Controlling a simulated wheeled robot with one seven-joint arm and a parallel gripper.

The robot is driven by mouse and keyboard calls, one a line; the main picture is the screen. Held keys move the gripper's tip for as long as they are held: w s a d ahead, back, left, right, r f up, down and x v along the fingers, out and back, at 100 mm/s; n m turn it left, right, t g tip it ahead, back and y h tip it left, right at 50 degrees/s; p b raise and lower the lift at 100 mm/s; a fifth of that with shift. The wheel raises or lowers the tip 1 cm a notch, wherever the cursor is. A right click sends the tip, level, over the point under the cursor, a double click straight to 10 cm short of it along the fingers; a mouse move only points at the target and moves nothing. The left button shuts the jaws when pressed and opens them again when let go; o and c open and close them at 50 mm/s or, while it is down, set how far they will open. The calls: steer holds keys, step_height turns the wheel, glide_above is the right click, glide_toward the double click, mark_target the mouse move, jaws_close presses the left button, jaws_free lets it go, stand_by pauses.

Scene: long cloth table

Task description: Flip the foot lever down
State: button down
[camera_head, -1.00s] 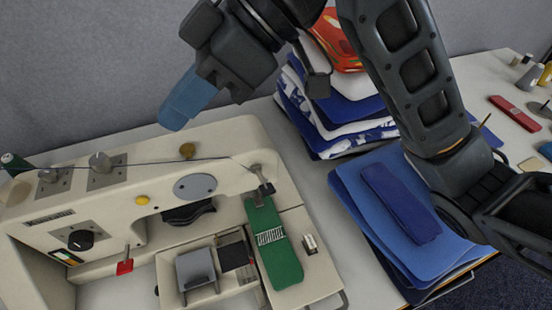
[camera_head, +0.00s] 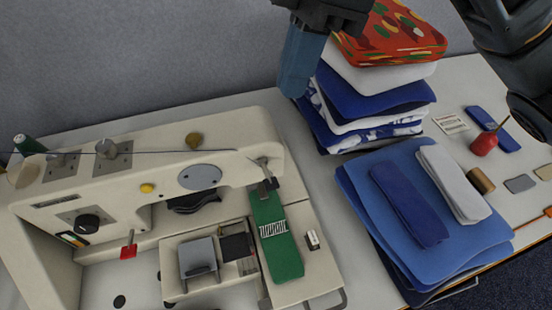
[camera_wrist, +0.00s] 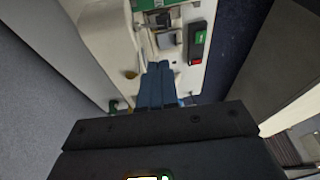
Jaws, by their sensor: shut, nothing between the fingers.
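The cream sewing machine (camera_head: 150,185) stands at the left of the table in the head view. A small red-tipped lever (camera_head: 128,251) hangs below its arm at the left, its red tab downward; I cannot tell if this is the foot lever. Another small dark metal part (camera_head: 267,187) sits at the machine's head, above a green strip of cloth (camera_head: 275,240). My gripper (camera_head: 292,92) has blue fingers and is high, above and behind the machine's right end, apart from it. In the wrist view its fingers (camera_wrist: 158,68) are together and empty, with the machine (camera_wrist: 105,40) beyond.
A folded cloth stack with a red patterned top (camera_head: 395,32) stands just right of my gripper. Blue folded cloths (camera_head: 365,215) lie right of the machine. A grey wall (camera_head: 120,60) is behind the table.

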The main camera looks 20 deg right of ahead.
steer(key=p, duration=0.1)
glide_toward(269, 182)
steer(key=x, duration=0.5)
steer(key=shift+a, duration=0.1)
steer(key=shift+s+f, duration=0.1)
steer(key=shift+f, duration=0.5)
steer(key=shift+f, duration=0.1)
